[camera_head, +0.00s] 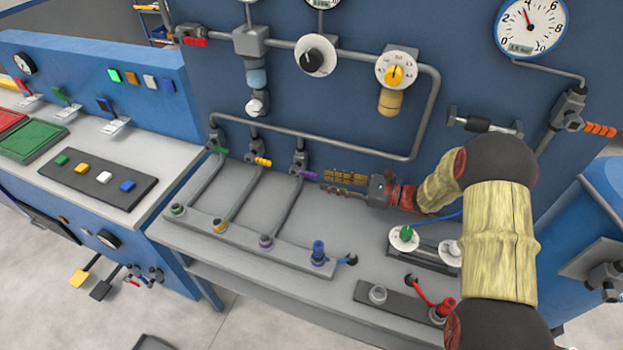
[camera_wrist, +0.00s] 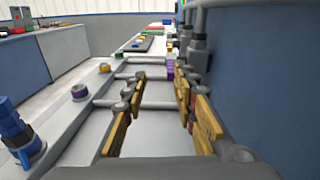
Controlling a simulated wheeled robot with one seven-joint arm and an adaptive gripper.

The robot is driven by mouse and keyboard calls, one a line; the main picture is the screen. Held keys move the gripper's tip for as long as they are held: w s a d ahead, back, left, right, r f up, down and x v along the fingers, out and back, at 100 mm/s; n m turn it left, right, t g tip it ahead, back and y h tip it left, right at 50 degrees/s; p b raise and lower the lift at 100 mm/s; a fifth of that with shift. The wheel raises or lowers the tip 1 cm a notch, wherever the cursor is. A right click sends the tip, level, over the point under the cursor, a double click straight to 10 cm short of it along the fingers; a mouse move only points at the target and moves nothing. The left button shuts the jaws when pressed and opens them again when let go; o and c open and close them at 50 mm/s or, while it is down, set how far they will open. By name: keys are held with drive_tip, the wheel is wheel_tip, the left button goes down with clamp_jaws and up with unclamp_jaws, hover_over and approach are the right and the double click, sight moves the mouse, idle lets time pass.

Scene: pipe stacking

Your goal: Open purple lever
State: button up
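The purple lever (camera_head: 309,174) sticks out from a grey valve (camera_head: 300,160) on the back panel's pipework, the rightmost of three similar valves. In the wrist view the purple lever (camera_wrist: 170,70) shows ahead, between the fingertips but closer to the right finger. My gripper (camera_head: 326,182) reaches in from the right, a short way from the lever's right end. In the wrist view my gripper (camera_wrist: 160,84) has its two golden fingers spread wide with nothing between them. I see no contact with the lever, though the exact gap is hard to judge.
Green (camera_head: 220,150) and yellow (camera_head: 263,161) levers sit on the valves to the left. Thin pipes run down to a grey strip with coloured ports (camera_head: 265,240). A horizontal pipe (camera_head: 350,152) passes above the gripper. The blue panel (camera_wrist: 255,90) is close on the wrist view's right.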

sight(311, 177)
drive_tip(key=shift+m+t, duration=0.5)
drive_tip(key=shift+m, duration=0.1)
drive_tip(key=w+a, duration=0.1)
drive_tip(key=a, duration=0.1)
drive_tip(key=w+a+f+b, duration=0.1)
drive_tip(key=a, duration=0.1)
drive_tip(key=w+a+b, duration=0.1)
drive_tip(key=w+a, duration=0.1)
drive_tip(key=shift+a+f, duration=0.25)
drive_tip(key=shift+f, duration=0.05)
drive_tip(key=shift+c, duration=0.4)
clamp_jaws()
